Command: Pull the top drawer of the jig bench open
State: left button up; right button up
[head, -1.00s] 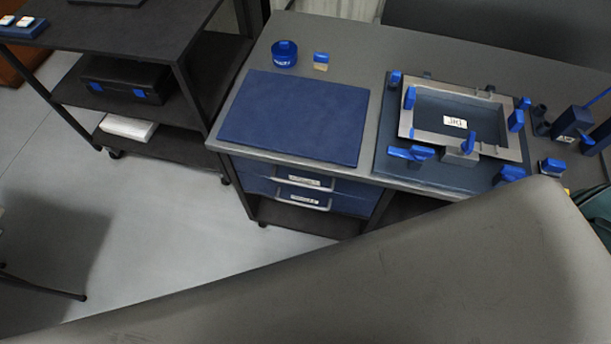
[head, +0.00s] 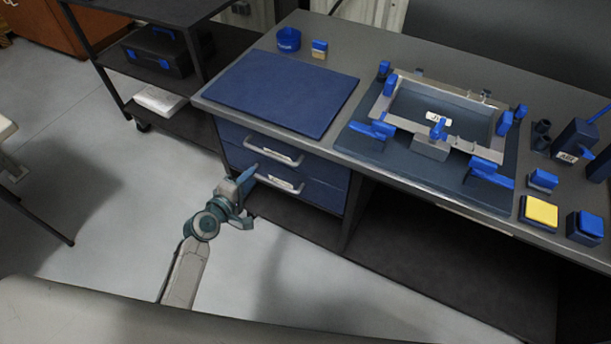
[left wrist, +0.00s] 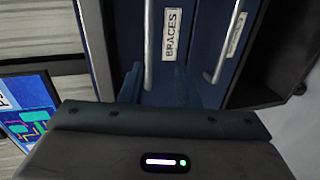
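The jig bench (head: 345,152) stands at the centre right of the head view, with two blue drawers under its left end. The top drawer (head: 236,137) looks shut and has a pale bar handle (head: 275,151); the lower drawer (head: 318,194) looks shut too. My left gripper (head: 246,190) is in front of the drawers, open and empty. In the left wrist view, its fingers (left wrist: 158,86) point at the drawer fronts. The handle (left wrist: 149,45) beside the BRACES label (left wrist: 170,34) lines up between them; I cannot tell whether they touch it. My right gripper is out of view.
A blue mat (head: 283,92) and a jig frame (head: 425,143) lie on the bench top. A dark shelf cart (head: 112,58) stands to the left. The floor (head: 110,190) in front of the drawers is clear. A grey surface crosses the bottom of the head view.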

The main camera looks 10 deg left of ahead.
aim_at(271, 154)
pick_arm(q)
jog(key=x, duration=0.3)
jog(key=r+x, duration=0.1)
jog(key=x, duration=0.3)
jog(key=d+x, duration=0.1)
jog(key=x, duration=0.3)
jog(key=shift+w+r, duration=0.1)
jog(key=shift+r, duration=0.25)
jog(key=shift+c, duration=0.2)
jog(key=shift+a, duration=0.1)
grip_shut()
